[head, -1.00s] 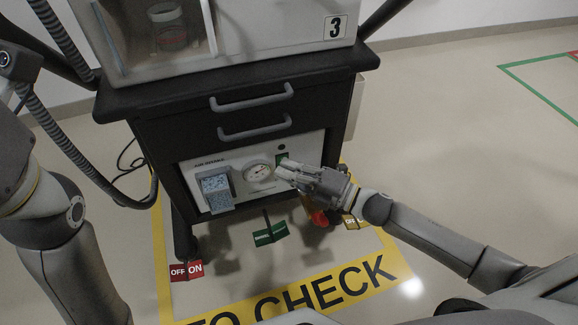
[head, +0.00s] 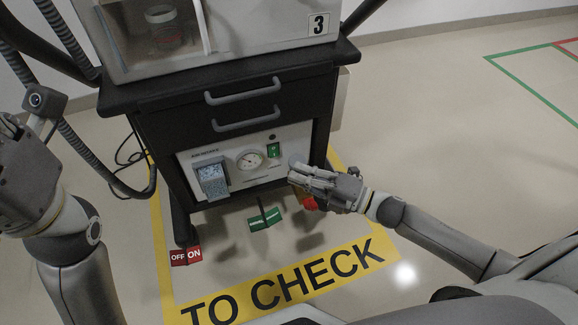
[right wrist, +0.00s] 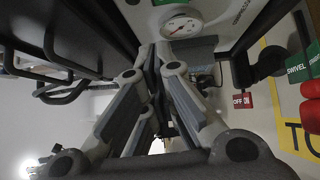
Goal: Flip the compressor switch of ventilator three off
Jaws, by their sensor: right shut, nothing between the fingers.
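Ventilator three (head: 160,125) is a dark cart with a number 3 label (head: 319,25) on the white unit above. Its pale lower panel (head: 230,190) carries a green compressor switch (head: 273,150), right of the round gauge (head: 251,160). The switch is uncovered; its position is too small to read. My right gripper (head: 291,170) is shut and empty, just below and right of the switch, apparently clear of it. In the right wrist view its fingers (right wrist: 159,52) point toward the panel beside the gauge (right wrist: 181,26). My left gripper (head: 12,135) is at the left edge, partly cut off.
Two drawer handles (head: 243,91) stick out above the panel. Hoses (head: 85,165) hang at left. Open floor lies at right.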

